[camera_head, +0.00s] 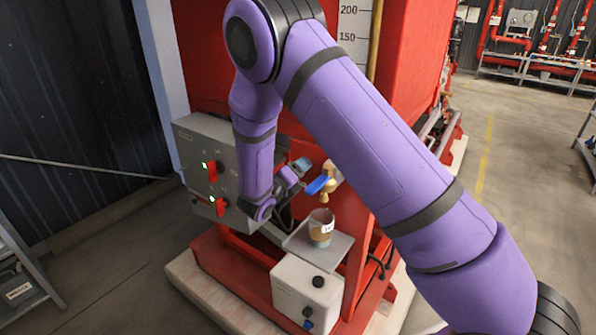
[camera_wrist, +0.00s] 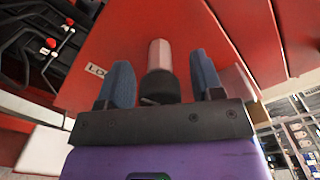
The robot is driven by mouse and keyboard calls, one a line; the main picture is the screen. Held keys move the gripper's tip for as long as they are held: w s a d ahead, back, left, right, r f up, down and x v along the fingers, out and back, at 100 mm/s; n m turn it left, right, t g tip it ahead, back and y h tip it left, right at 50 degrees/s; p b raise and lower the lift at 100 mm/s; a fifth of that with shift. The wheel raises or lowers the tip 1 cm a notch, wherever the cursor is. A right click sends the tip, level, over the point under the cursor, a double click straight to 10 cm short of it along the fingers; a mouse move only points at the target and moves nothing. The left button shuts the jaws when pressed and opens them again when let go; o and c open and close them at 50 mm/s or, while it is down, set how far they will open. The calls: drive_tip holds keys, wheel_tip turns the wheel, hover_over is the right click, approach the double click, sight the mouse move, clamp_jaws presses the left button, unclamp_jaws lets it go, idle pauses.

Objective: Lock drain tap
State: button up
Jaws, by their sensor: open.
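In the wrist view my gripper (camera_wrist: 160,72) is open, with two blue fingers apart. A pinkish cylinder with a dark collar (camera_wrist: 159,58) shows between the fingers in that picture. I cannot tell what it is or whether the fingers touch it. The tap is not clearly recognisable in the wrist view, and no separate lock can be made out.
A labelled cup (camera_head: 321,228) stands on a grey tray (camera_head: 332,252) below the tap. A grey control box (camera_head: 205,150) with red switches is at left, and a white box (camera_head: 300,289) is below.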

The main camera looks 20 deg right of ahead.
drive_tip(key=c, duration=0.9)
drive_tip(key=shift+m, duration=0.3)
drive_tip(key=shift+a+m, duration=0.1)
drive_tip(key=shift+m, duration=9.5)
drive_tip(key=o, duration=0.9)
